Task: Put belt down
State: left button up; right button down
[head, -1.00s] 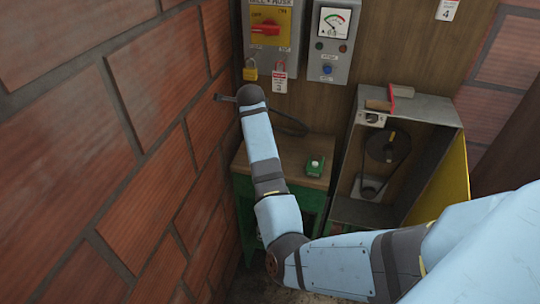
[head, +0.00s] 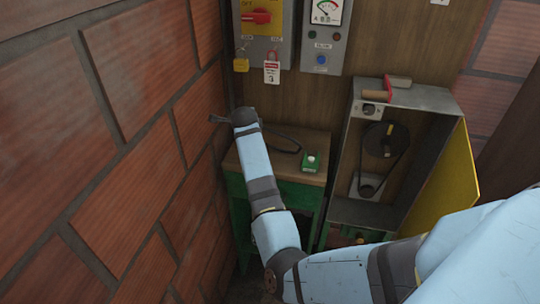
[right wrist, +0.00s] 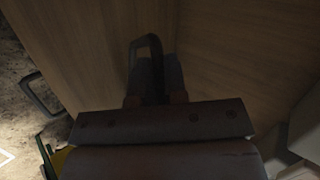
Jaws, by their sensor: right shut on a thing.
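A thin black belt (head: 287,142) shows in the head view as a loop over the wooden top of the green bench (head: 313,171). Part of it is hidden behind my right arm. My right gripper (head: 221,119) is at the bench's back left, near the brick wall, and is mostly hidden by its wrist. In the right wrist view my right gripper (right wrist: 155,98) is shut on the belt (right wrist: 150,50), a dark loop standing out past the fingers. I cannot tell whether the belt touches the bench top. My left gripper is not in view.
Switch and meter panels hang above. The brick wall (head: 120,130) is close on the left.

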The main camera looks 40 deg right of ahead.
jog(key=c, duration=1.3)
grip_release()
jog(key=shift+c, duration=0.2)
